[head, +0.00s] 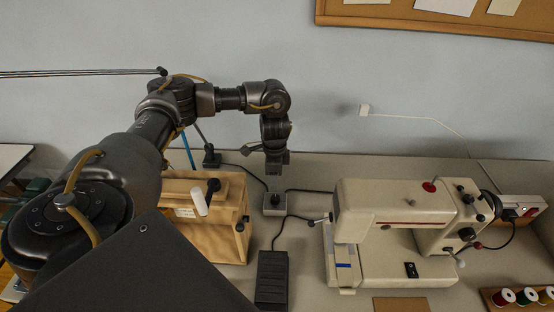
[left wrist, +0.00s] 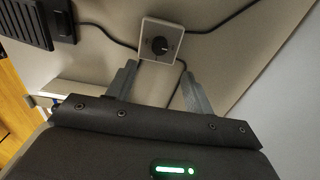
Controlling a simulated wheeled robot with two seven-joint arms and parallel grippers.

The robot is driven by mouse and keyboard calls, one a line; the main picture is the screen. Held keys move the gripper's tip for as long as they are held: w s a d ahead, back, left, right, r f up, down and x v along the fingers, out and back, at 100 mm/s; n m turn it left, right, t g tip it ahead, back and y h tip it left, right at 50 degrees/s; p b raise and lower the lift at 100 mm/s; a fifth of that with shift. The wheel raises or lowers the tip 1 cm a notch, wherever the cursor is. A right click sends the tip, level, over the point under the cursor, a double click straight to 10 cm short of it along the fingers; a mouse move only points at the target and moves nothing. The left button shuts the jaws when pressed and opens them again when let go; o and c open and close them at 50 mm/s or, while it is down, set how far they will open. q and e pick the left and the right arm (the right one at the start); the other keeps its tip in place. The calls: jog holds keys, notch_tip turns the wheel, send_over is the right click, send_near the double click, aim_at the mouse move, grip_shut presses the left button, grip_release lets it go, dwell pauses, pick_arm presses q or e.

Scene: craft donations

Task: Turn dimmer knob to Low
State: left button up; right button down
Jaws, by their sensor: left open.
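The dimmer is a small light square box (head: 275,204) on the table between the wooden case and the sewing machine, with cords running from it. Its round black knob (left wrist: 160,45) shows clearly in the left wrist view, on the pale face plate (left wrist: 174,33). In that view the knob lies just beyond and between my fingertips. My left gripper (head: 277,180) points down above the dimmer in the head view, with its fingers apart and nothing between them; it also shows in the left wrist view (left wrist: 158,69). Any marks around the knob are too small to read. My right gripper is not in view.
A cream sewing machine (head: 400,220) stands to the right, a wooden case (head: 222,236) to the left. A black foot pedal (head: 272,279) lies in front. Black cords cross the table around the dimmer. The wall (head: 410,80) is behind.

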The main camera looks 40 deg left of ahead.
aim_at(275, 197)
pick_arm(q)
notch_tip(275, 197, down, 11)
jog(key=b, duration=0.2)
jog(key=shift+w+d+r+b, duration=0.1)
jog(key=shift+r+b, duration=0.05)
jog(key=shift+b, duration=0.25)
jog(key=c, duration=1)
